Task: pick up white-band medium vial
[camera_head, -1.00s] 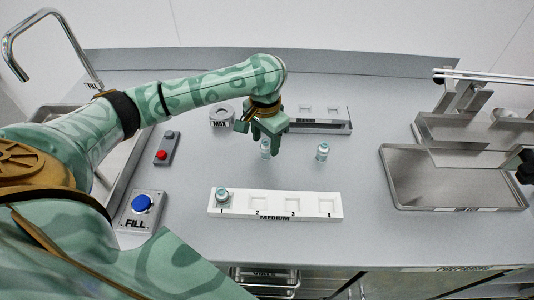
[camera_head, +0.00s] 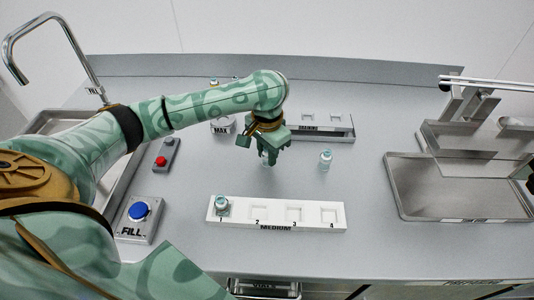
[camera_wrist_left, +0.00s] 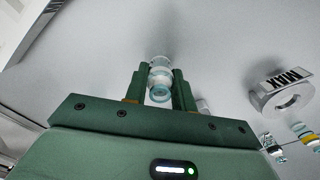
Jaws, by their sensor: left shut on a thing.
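My left gripper (camera_head: 266,157) points down over the middle of the counter. It is shut on a small clear vial with a pale band and a bluish end. The held vial (camera_wrist_left: 160,80) shows between the two green fingers in the left wrist view; in the head view the fingers partly hide it. I cannot tell whether it touches the counter. Another similar vial (camera_head: 325,160) stands upright on the counter to the right of the gripper. A third vial (camera_head: 221,203) sits in slot 1 of the white MEDIUM rack (camera_head: 277,228). My right gripper is not in view.
Rack slots 2, 3 and 4 are empty. Behind the gripper are a round MAX piece (camera_head: 222,126) and another tray (camera_head: 330,134). A blue FILL button (camera_head: 140,210) and a red-button box (camera_head: 161,161) are at left. A metal tray (camera_head: 400,185) is at right.

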